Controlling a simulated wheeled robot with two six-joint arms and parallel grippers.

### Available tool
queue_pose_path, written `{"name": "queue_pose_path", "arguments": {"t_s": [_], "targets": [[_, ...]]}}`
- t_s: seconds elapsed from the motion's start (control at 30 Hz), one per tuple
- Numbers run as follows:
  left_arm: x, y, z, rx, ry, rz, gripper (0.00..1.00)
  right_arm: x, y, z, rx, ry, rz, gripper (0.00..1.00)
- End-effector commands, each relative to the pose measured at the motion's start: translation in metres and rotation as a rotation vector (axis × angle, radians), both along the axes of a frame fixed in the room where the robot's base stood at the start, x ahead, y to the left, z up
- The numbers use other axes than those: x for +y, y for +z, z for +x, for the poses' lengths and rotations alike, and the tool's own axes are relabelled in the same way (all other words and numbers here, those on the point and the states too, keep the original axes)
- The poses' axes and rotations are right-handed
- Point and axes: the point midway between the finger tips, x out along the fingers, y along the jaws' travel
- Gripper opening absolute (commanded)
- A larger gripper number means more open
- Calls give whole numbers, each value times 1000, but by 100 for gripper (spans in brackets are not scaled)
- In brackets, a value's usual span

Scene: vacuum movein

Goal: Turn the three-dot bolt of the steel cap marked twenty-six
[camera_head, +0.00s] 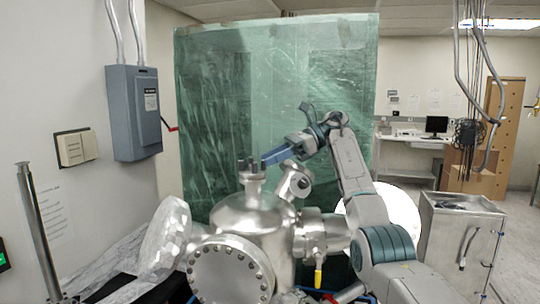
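The steel vacuum chamber (252,218) stands in the lower middle. No number or dot marks are legible, so I cannot tell which cap is twenty-six or which bolt has three dots. My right gripper (270,157) reaches in from the right, with its blue end close above the top port. Whether it touches a bolt there, or is open or shut, is unclear. My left gripper is out of view.
A green translucent panel (220,110) stands behind the chamber. A steel cabinet (455,245) stands at right. A yellow-handled valve (318,277) hangs beside the chamber. Open floor shows at far right.

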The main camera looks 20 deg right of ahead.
Motion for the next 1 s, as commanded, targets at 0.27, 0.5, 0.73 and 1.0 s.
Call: {"name": "queue_pose_path", "arguments": {"t_s": [0.27,0.5,0.73,1.0], "targets": [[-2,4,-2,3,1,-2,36,10,-4,1,0,-1,1,35],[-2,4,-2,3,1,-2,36,10,-4,1,0,-1,1,21],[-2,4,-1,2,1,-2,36,10,-4,1,0,-1,1,0],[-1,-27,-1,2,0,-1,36,10,-12,-1,-5,-105,-1,0]]}}
